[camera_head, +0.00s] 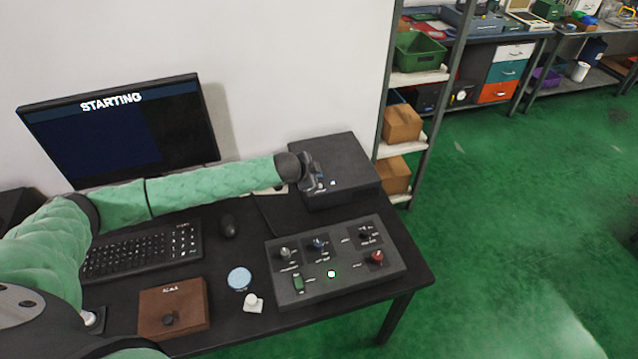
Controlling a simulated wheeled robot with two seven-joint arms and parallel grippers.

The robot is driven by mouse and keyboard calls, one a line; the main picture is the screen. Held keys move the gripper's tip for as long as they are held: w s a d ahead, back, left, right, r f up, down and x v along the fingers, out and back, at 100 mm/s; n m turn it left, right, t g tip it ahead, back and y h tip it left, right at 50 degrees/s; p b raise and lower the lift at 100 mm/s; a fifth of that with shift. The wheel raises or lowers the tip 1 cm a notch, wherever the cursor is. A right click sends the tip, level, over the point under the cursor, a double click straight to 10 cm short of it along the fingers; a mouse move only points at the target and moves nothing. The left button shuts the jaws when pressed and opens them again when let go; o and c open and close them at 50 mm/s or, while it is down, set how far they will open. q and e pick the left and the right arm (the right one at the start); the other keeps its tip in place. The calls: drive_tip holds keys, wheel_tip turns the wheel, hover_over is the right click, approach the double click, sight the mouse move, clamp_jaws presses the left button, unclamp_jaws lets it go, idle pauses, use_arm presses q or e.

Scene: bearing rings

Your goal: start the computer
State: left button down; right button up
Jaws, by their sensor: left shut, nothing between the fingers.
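The monitor (122,132) stands at the back left of the desk and reads "STARTING" on a dark blue screen. A black box (345,165), which looks like the computer, stands at the back right of the desk. A small light spot shows on its front near my gripper. My left gripper (322,184) is shut and empty, at the front left of this box. I cannot tell whether it touches the box. My left arm crosses in front of the monitor's lower edge. My right gripper is not in view.
A control panel (335,289) with knobs, switches and a lit white button lies at the desk's front right. A shelf (418,77) stands behind right.

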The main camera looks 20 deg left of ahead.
use_arm(q)
drive_tip(key=shift+r+p, duration=1)
drive_tip(key=shift+r, duration=0.5)
